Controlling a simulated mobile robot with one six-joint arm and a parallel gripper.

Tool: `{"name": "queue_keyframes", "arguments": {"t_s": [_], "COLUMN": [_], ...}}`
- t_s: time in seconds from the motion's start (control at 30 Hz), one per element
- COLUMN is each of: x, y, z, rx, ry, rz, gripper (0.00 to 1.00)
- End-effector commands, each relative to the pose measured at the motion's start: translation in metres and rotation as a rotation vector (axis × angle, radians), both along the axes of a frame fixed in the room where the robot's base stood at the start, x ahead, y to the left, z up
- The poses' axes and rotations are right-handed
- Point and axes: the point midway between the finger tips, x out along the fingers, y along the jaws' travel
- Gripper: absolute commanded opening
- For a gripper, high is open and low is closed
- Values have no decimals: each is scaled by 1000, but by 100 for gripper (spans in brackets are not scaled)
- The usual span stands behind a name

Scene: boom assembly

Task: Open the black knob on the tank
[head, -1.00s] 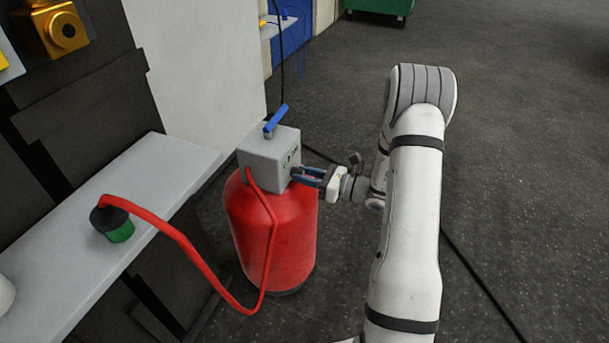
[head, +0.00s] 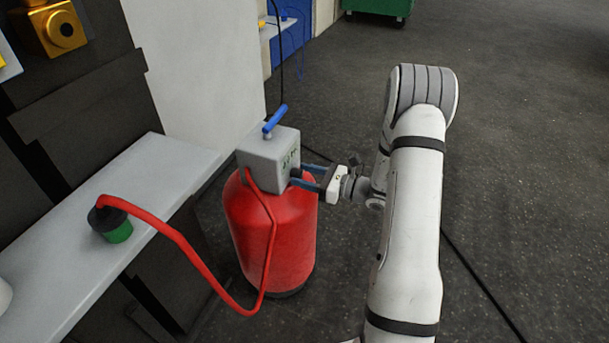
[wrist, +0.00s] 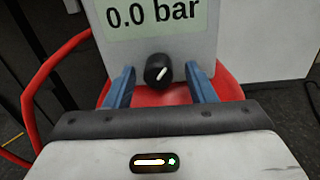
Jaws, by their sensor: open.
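The red tank (head: 272,240) stands on the floor, with a grey box (head: 268,158) on top and a blue lever (head: 275,119) above that. In the wrist view, the black knob (wrist: 158,70) sits on the box's face, below a display (wrist: 150,17) reading 0.0 bar. A white line on the knob is tilted to the upper right. My gripper (wrist: 160,82) is open, with one blue finger on each side of the knob and a visible gap on both sides. In the head view, my gripper (head: 303,178) reaches the box from the right.
A red hose (head: 185,246) runs from the box to a green-and-black fitting (head: 112,224) on the grey bench (head: 165,165) at left. A white wall panel (head: 200,75) stands behind the tank. The floor at right is clear apart from a black cable.

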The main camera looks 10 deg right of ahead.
Motion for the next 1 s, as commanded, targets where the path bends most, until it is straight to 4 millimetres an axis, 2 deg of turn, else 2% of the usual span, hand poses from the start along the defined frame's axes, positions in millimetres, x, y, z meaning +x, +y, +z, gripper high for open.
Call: {"name": "queue_keyframes", "arguments": {"t_s": [0.3, 0.5, 1.0], "x": [-26, -39, -42], "y": [-41, -60, -64], "z": [2, 1, 0], "rx": [1, 0, 0], "ry": [2, 1, 0], "rz": [-5, -3, -1], "gripper": [50, 50, 50]}}
